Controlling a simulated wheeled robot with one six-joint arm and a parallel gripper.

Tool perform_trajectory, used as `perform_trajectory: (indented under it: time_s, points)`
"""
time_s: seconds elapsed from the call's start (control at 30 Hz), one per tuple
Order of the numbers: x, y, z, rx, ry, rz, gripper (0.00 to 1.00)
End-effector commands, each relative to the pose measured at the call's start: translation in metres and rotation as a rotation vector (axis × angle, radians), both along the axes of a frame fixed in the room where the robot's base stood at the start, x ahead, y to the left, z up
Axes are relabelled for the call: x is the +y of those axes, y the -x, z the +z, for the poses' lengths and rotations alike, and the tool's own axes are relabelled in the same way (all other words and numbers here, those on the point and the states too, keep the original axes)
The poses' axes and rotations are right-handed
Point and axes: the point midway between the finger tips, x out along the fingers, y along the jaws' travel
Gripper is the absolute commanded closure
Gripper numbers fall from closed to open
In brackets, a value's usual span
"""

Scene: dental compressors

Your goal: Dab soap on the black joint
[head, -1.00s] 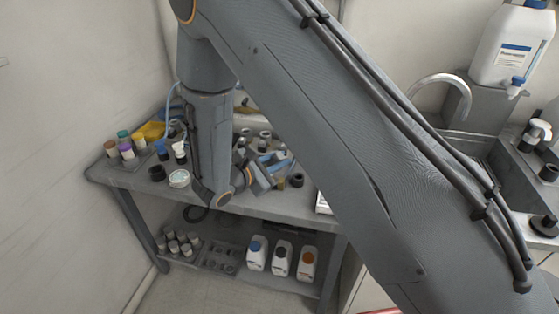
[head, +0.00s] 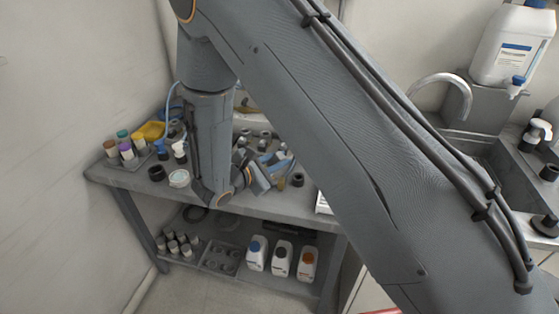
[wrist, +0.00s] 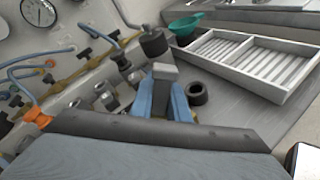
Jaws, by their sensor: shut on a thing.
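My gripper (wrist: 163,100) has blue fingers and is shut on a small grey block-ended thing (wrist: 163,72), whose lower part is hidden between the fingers. It also shows small in the head view (head: 268,172), above the bench beside my wrist. Beyond the fingers in the wrist view are a black cylindrical fitting (wrist: 153,43) on a grey pipe and a smaller dark fitting (wrist: 121,61). I cannot tell which is the black joint. The held thing looks apart from both. A green bowl (wrist: 185,25) stands further back. I cannot make out soap.
A black ring (wrist: 197,93) lies on the bench right of my fingers, before a slotted metal tray (wrist: 250,58). A gauge panel (wrist: 55,40) with blue hoses and an orange fitting (wrist: 36,114) fills the left. White-bodied bottles (head: 281,258) stand on the lower shelf.

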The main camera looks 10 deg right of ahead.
Motion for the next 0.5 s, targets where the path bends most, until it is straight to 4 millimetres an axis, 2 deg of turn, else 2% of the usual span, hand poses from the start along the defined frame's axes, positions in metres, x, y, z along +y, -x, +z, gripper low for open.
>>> perform_trajectory:
  time_s: [0.23,0.5]
  points:
    - [0.0,0.001,0.002,0.005,0.0,0.001,1.0]
    - [0.0,0.001,0.022,0.001,-0.001,0.0,1.0]
